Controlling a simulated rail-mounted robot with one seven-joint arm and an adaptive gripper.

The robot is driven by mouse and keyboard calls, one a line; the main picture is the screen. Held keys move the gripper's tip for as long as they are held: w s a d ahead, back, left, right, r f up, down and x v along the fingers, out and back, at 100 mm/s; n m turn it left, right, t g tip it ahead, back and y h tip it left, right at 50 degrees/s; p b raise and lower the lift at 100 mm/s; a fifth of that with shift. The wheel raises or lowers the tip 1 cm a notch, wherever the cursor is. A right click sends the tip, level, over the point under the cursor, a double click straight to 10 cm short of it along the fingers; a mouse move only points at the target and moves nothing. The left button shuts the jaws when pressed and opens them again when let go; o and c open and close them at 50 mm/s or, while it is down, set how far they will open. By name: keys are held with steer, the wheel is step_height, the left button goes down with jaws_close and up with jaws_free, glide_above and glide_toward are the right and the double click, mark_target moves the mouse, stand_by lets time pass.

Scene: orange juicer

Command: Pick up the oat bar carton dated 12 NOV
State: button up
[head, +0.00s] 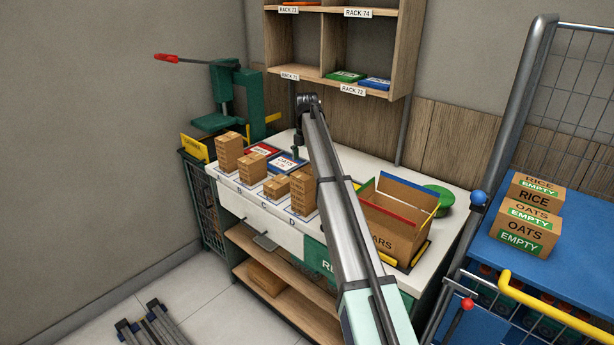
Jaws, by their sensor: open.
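Small brown cartons stand in stacks on the white worktop: a tall stack (229,150) at the left, a shorter one (252,168), a low one (276,187) and a tall one (302,195) at the right. Their dates are too small to read, so I cannot tell which carton is dated 12 NOV. My gripper (297,151) hangs pointing down behind the stacks, near the blue-edged OATS box. It is small and partly hidden by my arm; it is open, and no carton shows in it.
Red RICE (260,150) and blue OATS (287,163) flat boxes lie behind the stacks. An open brown box (382,228) stands right of my arm, with a green bowl (437,198) behind. A rack shelf (340,83) overhangs the back. A blue-topped cart (500,255) stands right.

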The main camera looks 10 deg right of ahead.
mark_target(307, 172)
steer(key=shift+w+d+f+p, duration=0.1)
steer(key=shift+f+p, duration=1.35)
steer(key=shift+f, duration=1.55)
steer(key=c, duration=1.2)
